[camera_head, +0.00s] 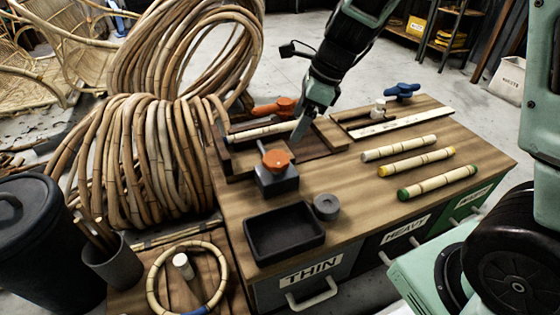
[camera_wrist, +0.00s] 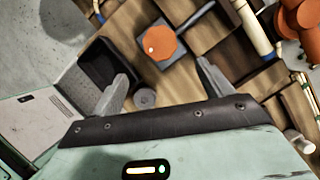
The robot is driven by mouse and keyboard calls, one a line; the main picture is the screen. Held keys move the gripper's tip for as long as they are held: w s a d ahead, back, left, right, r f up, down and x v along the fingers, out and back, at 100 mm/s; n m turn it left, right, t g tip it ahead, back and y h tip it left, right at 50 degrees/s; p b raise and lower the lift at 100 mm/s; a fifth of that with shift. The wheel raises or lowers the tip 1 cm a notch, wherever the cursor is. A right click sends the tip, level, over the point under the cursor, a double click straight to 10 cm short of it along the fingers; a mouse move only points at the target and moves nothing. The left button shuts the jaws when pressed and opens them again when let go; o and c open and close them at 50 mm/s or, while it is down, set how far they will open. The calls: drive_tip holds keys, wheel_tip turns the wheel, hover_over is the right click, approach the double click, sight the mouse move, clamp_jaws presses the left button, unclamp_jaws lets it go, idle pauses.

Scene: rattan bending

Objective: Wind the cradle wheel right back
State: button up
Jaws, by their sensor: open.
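An orange many-sided wheel (camera_head: 277,158) sits on top of a dark block (camera_head: 278,182) at the near side of the wooden cradle (camera_head: 325,143). A white dot shows on the wheel (camera_wrist: 160,43) in the wrist view. A pale cane (camera_head: 258,133) lies in the cradle. My gripper (camera_head: 300,130) is above the cradle, up and to the right of the wheel in the head view. In the wrist view my gripper (camera_wrist: 162,72) is open and empty, with its fingers spread and the wheel showing beyond the gap between the tips. I see no contact with the wheel.
A black tray (camera_head: 284,234) and a grey ring (camera_head: 326,206) lie in front. Canes with white, yellow and green bands (camera_head: 437,181) lie to the right. A blue handle (camera_head: 402,90) and an orange piece (camera_head: 272,108) stand behind. Coiled rattan (camera_head: 150,160) is at left.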

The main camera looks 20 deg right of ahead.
sight(277, 158)
drive_tip(key=b+x, duration=0.5)
drive_tip(key=x, duration=0.6)
drive_tip(key=shift+f+b, duration=0.15)
drive_tip(key=shift+b, duration=0.2)
drive_tip(key=shift+a, duration=0.1)
drive_tip(key=shift+c, duration=0.3)
drive_tip(key=c, duration=0.9)
